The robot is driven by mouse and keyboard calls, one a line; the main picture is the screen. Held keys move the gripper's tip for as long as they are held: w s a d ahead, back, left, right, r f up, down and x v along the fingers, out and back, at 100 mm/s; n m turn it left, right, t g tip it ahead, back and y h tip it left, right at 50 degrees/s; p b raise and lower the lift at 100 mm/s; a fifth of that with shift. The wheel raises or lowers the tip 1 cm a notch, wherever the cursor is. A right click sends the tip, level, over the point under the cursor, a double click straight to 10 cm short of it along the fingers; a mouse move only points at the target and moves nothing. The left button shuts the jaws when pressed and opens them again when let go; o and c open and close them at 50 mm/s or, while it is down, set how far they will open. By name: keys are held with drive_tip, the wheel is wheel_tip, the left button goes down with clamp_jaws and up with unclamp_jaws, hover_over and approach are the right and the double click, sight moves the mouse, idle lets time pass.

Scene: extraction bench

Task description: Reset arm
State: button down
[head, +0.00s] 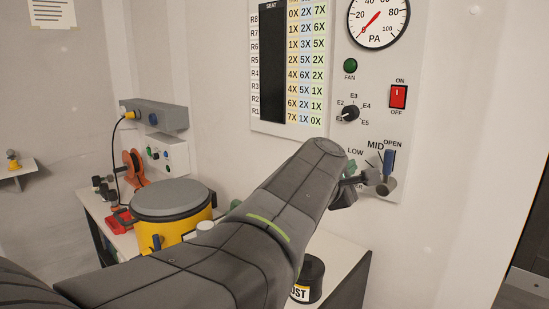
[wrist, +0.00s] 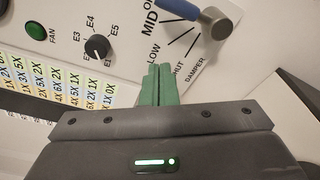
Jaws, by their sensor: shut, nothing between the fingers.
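My arm reaches across the head view from the lower left toward the wall panel. My gripper (wrist: 161,68) shows in the wrist view with its green fingers shut together and nothing between them. The fingers point toward the damper scale below the LOW mark. The damper lever (head: 388,165) has a blue grip and a grey metal hub, and the grip points up near OPEN. It also shows in the wrist view (wrist: 178,8), apart from the fingers. In the head view my arm's end is just left of the lever, and the fingers are partly hidden.
The control panel (head: 409,135) carries a PA gauge (head: 378,20), a green FAN light (head: 350,66), a red switch (head: 398,97) and a black E1–E5 knob (head: 350,113). A yellow drum (head: 175,230) and a black pot (head: 310,278) stand on the bench below my arm.

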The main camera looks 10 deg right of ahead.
drive_tip(key=shift+s+a, duration=0.45)
drive_tip(key=shift+s, duration=0.05)
